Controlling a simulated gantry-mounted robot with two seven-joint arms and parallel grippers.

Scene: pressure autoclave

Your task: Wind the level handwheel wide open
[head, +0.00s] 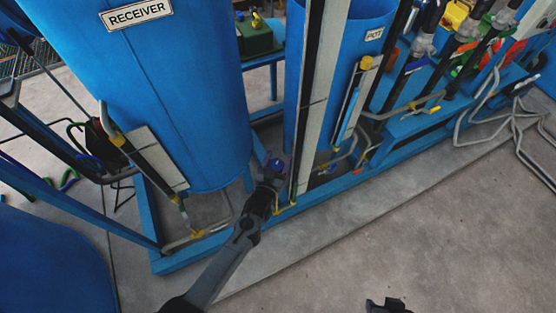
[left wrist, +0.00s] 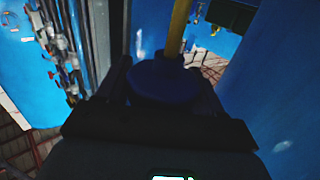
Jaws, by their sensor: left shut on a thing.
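The level handwheel is a small dark blue round wheel (head: 274,161) low between the receiver tank and the pot tank. It fills the middle of the left wrist view (left wrist: 160,80), with a yellow stem rising behind it. My left gripper (head: 272,168) is at the wheel, its fingers on either side, shut on it. In the left wrist view the fingers (left wrist: 160,85) are in dark shade. How far the wheel is turned cannot be told. Dark tips of my right gripper (head: 386,305) show at the bottom edge of the head view, away from the wheel.
The big blue receiver tank (head: 190,90) stands left of the wheel and the blue pot tank (head: 364,70) right of it. A blue base frame (head: 340,186) runs below. Pipes and valves crowd the upper right. The concrete floor (head: 430,220) at lower right is clear.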

